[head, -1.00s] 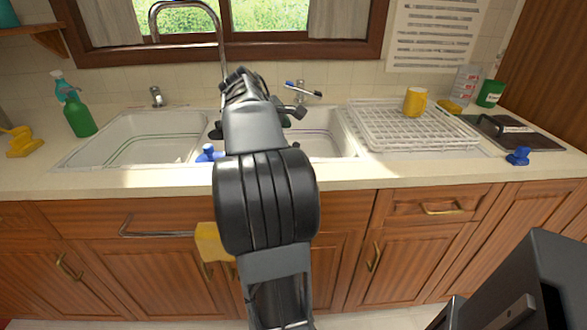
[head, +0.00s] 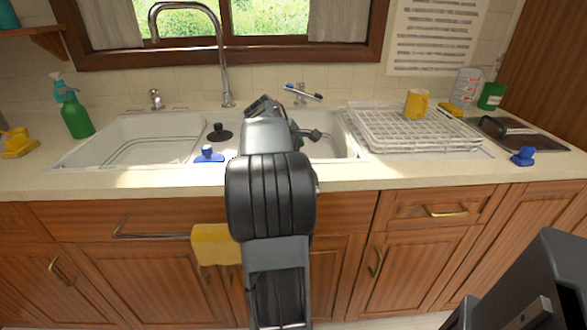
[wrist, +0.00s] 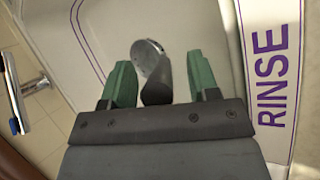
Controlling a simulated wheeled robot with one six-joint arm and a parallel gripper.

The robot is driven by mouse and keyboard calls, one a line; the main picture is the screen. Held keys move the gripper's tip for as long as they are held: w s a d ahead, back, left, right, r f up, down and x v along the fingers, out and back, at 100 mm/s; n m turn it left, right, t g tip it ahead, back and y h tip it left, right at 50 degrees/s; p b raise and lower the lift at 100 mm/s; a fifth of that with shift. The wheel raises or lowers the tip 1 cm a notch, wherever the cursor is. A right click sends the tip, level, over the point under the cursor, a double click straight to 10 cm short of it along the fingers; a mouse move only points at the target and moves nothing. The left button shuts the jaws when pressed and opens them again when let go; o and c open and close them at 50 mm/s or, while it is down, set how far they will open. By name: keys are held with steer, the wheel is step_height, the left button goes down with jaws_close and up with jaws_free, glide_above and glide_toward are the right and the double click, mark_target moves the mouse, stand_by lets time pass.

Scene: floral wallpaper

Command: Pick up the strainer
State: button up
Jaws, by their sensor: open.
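In the wrist view, the item that looks like the strainer (wrist: 148,52) has a round, shiny metal head and a short dark handle. It lies in a white sink basin. My gripper (wrist: 159,62) is open, with one green finger on each side of the handle and a visible gap on both sides. The handle end is close to the gripper's dark front plate. In the head view, my gripper (head: 312,135) is low at the right sink basin (head: 348,143). I cannot make out the strainer there, and my arm covers part of that basin.
A blue stopper (head: 208,154) and a black stopper (head: 220,132) stand left of my arm. The faucet (head: 226,75) rises behind. A white dish rack (head: 385,135) with a yellow mug (head: 416,102) is at right. The basin rim (wrist: 275,100) reads RINSE.

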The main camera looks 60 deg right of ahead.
jaws_close()
stand_by(0.5)
steer(key=shift+r, duration=0.15)
step_height(320, 180, up, 10)
steer(key=p, duration=0.4)
steer(key=shift+r, duration=0.1)
step_height(320, 180, up, 11)
steer(key=p, duration=1.1)
